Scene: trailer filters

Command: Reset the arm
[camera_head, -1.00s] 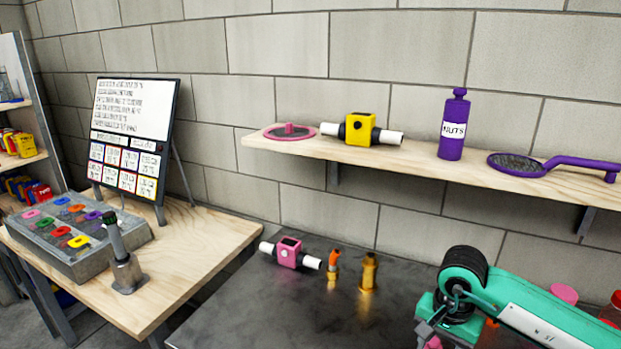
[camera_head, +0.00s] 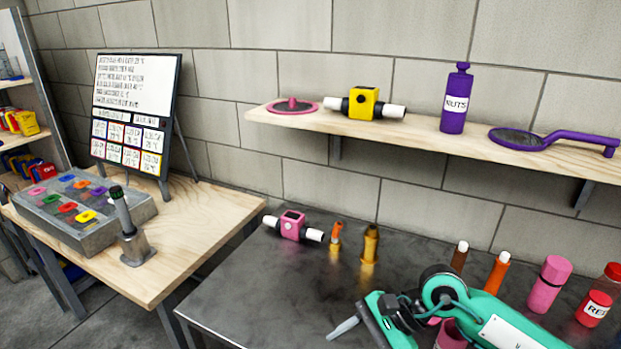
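My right arm, teal with a black joint, comes in from the lower right over the dark table (camera_head: 270,285). It points left, low over the front part of the table. At its left end is my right gripper (camera_head: 346,327), with one pale grey fingertip showing. Any second finger is hidden or out of the picture, so I cannot tell whether it is open or shut. No held object shows at the tip. My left gripper and arm are not in view.
Behind the arm stand orange (camera_head: 497,272), pink (camera_head: 549,284) and red (camera_head: 594,308) bottles. A pink block with white ends (camera_head: 293,226) and two brass fittings (camera_head: 370,245) stand farther back. A wall shelf (camera_head: 400,129) holds parts. The table's left part is clear.

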